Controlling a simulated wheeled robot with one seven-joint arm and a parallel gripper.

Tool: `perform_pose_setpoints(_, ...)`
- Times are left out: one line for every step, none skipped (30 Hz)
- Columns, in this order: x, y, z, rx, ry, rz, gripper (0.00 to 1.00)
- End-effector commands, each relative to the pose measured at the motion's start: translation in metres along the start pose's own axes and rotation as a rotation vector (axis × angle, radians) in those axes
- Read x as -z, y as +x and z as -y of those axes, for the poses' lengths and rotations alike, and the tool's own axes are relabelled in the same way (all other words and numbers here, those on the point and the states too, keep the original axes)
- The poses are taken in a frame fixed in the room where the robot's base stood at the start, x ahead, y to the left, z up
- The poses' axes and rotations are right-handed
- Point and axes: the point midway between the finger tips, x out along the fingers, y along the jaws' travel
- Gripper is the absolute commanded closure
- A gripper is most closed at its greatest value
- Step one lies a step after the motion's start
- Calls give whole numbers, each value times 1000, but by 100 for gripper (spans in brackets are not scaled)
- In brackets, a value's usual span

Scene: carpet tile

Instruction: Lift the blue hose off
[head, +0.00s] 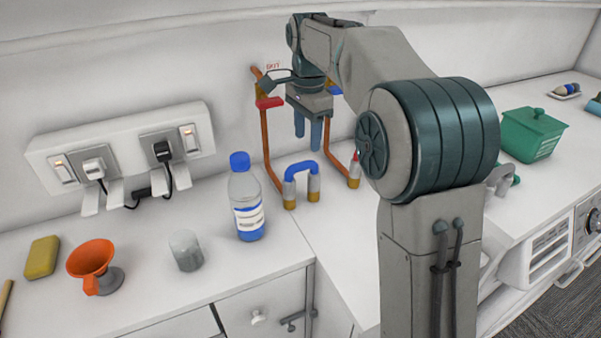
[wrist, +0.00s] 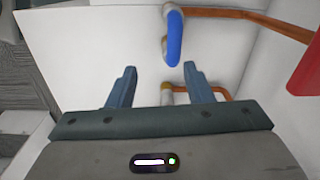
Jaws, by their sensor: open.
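The blue hose (head: 301,166) is a short arch. Its two ends sit on grey and brass upright fittings, the left one (head: 289,194) and the right one (head: 313,190), on the white counter. In the wrist view the blue hose (wrist: 174,40) shows beyond the fingertips, nearly end-on, at the top centre. My gripper (head: 308,135) is open and empty. It points down and appears above the hose in the head view, apart from it. The wrist view shows both fingers (wrist: 160,70) spread, with nothing between them.
Copper pipes (head: 265,140) run up the wall, with a red valve handle (head: 269,103) and a blue handle (head: 335,90) by my gripper. A bottle (head: 246,200) stands left of the hose. A glass (head: 185,250), orange funnel (head: 92,259) and yellow sponge (head: 42,257) are farther left.

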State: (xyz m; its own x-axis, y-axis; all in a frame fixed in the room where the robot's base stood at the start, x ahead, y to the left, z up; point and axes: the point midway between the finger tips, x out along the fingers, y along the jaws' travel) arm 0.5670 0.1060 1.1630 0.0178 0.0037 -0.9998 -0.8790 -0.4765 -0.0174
Motion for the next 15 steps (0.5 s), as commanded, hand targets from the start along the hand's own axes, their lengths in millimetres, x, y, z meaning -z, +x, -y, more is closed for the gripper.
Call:
perform_pose_setpoints(-1, 1, 9, -6, 29, 2, 54)
perform_pose_setpoints(-2, 1, 13, -10, 46, 3, 54)
perform_pose_setpoints(-2, 1, 17, -13, 64, 3, 54)
perform_pose_setpoints(-3, 1, 20, -15, 76, 4, 54)
perform_pose_setpoints(-4, 2, 21, -17, 84, 4, 54)
perform_pose_setpoints(-4, 4, 23, -20, 93, 5, 54)
perform_pose_setpoints(-4, 6, 24, -21, 98, 5, 54)
perform_pose_setpoints(-4, 9, 24, -22, 100, 5, 54)
perform_pose_setpoints(-4, 15, 24, -22, 102, 5, 54)
perform_pose_setpoints(-4, 20, 24, -24, 103, 6, 54)
perform_pose_setpoints(-4, 26, 23, -23, 102, 5, 54)
perform_pose_setpoints(-4, 35, 22, -24, 102, 6, 54)
perform_pose_setpoints(-4, 41, 23, -24, 102, 5, 54)
perform_pose_setpoints(-4, 47, 23, -24, 102, 6, 54)
perform_pose_setpoints(-4, 55, 22, -24, 102, 5, 54)
